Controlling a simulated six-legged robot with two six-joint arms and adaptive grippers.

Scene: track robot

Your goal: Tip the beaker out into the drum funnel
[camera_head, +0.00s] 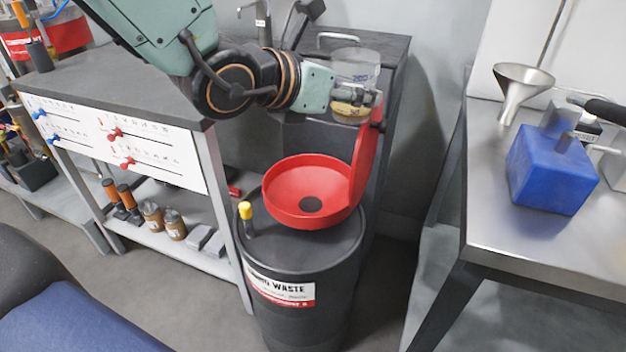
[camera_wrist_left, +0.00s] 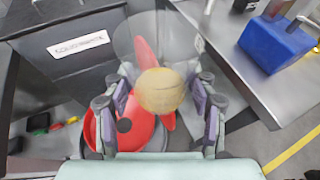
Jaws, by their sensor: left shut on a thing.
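The clear beaker (camera_head: 357,68) has printed markings and yellow-brown contents at its bottom. My left gripper (camera_head: 362,104) is shut on its lower part and holds it roughly upright, above and behind the funnel's right side. In the left wrist view the beaker (camera_wrist_left: 150,40) sits between the two fingers of the gripper (camera_wrist_left: 163,97). The red drum funnel (camera_head: 285,190) sits on top of the black drum (camera_head: 310,265), with its dark hole in the middle. Its red lid (camera_head: 365,160) stands raised on the right, just below the gripper. My right gripper is not in view.
A steel table (camera_head: 510,200) at right holds a metal funnel (camera_head: 521,85) and a blue block (camera_head: 550,170). A grey bench (camera_head: 110,82) with a labelled panel stands left. A dark cabinet (camera_head: 392,50) stands behind the drum. A yellow-capped item (camera_head: 245,215) is on the drum's top.

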